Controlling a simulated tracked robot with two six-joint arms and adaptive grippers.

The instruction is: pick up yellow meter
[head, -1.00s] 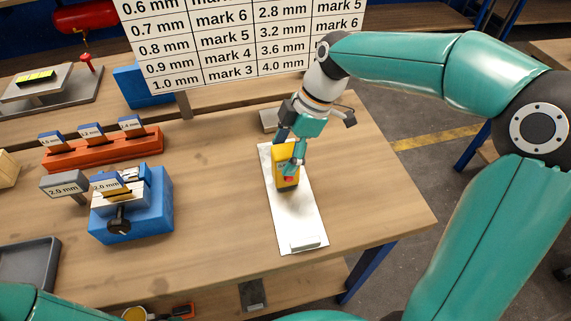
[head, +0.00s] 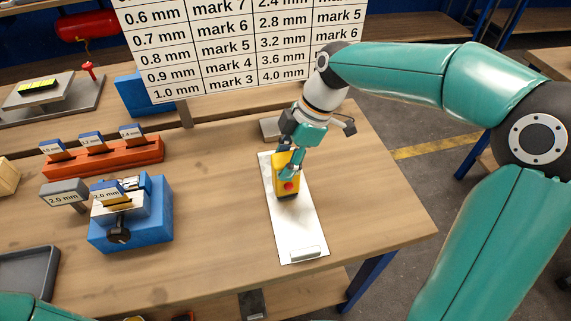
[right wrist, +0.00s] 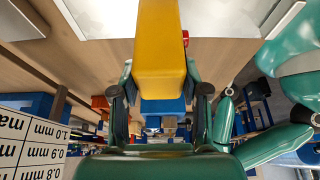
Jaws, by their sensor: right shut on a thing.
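The yellow meter (head: 285,183) is a small yellow block with a red button, over the pale metal plate (head: 301,231) on the bench. My right gripper (head: 291,168) is shut on the meter from behind and above, and its fingers cover part of it. In the right wrist view the yellow meter (right wrist: 162,50) fills the upper middle, between the two dark fingers of my right gripper (right wrist: 160,98). I cannot tell whether the meter touches the plate. My left gripper is not in view; only a bit of my left arm shows at the bottom left.
A blue fixture (head: 130,215) with 2.0 mm labels stands left of the plate. Behind it is an orange rack (head: 103,157) with labelled blocks. A grey tray (head: 28,270) lies at the left edge. A chart (head: 240,45) stands at the back. The bench between fixture and plate is clear.

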